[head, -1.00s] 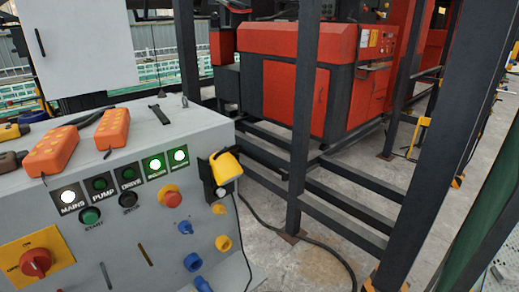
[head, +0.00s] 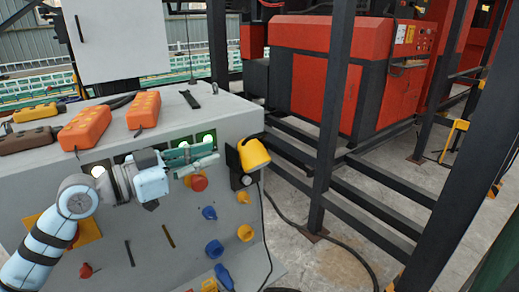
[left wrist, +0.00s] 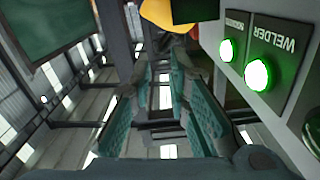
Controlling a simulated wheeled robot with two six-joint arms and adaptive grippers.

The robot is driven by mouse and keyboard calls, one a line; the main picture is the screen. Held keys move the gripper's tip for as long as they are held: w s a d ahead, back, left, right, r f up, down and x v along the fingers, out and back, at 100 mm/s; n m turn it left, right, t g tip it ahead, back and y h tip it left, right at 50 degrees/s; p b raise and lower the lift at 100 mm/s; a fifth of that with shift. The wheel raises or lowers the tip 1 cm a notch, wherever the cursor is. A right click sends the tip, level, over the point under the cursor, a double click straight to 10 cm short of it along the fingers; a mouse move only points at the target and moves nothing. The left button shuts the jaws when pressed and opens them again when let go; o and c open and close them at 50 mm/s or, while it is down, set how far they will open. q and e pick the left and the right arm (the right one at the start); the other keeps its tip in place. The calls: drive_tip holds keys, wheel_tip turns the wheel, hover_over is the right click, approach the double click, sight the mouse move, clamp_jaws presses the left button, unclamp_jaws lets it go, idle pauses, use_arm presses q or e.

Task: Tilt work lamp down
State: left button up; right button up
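The work lamp (head: 254,153) is a yellow head on a dark bracket at the right end of the grey control cabinet (head: 150,235). In the left wrist view the yellow lamp (left wrist: 168,14) shows at the top, partly cut off by the frame. My left gripper (head: 214,154) is in front of the panel, left of the lamp, with its teal fingers pointing right at it. The fingers (left wrist: 165,75) are apart with nothing between them, and a gap separates them from the lamp. My right gripper is not in view.
Orange boxes (head: 84,127) lie on the cabinet top. The panel has lit green indicators, a red button (head: 199,183) and blue and yellow sockets. Dark steel posts (head: 335,110) stand to the right. A black cable (head: 330,245) runs across the floor.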

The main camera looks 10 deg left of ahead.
sight(261, 135)
use_arm(q)
drive_tip(key=p+x, duration=0.1)
drive_tip(key=x, duration=0.3)
drive_tip(key=r+p+x, duration=0.1)
drive_tip(key=x, duration=0.4)
drive_tip(key=p+x, duration=0.1)
drive_tip(key=x, duration=0.4)
drive_tip(key=shift+d+r, duration=0.1)
drive_tip(key=shift+r, duration=0.1)
drive_tip(key=shift+w, duration=0.1)
clamp_jaws()
